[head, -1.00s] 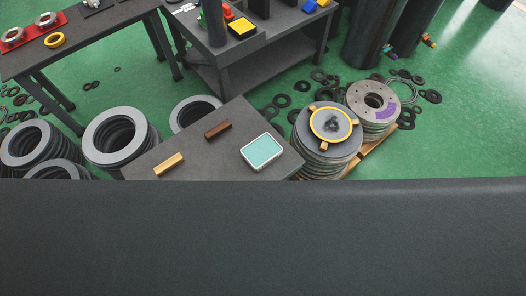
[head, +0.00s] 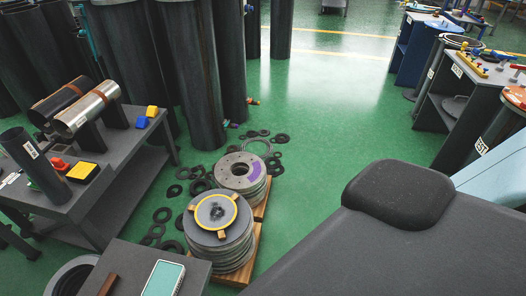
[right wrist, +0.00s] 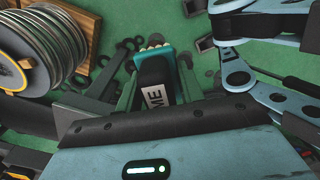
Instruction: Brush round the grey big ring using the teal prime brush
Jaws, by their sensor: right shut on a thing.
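In the right wrist view my right gripper (right wrist: 158,98) is shut on the teal prime brush (right wrist: 152,53). The brush has a teal head with pale bristle tips, and a black part with a white label whose visible letters read "ME". In the head view, part of a big grey ring (head: 73,278) shows at the bottom left, cut off by the frame and the small table. I cannot tell whether it is the task's ring. The brush is clear of any ring that I can see. My left gripper is not in view.
A stack of flanged discs with a yellow ring (head: 217,212) stands beside a stack with a purple patch (head: 240,172) on a wooden pallet. A small table (head: 140,262) holds a teal-topped box (head: 164,278). Green floor (head: 310,165) is clear to the right.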

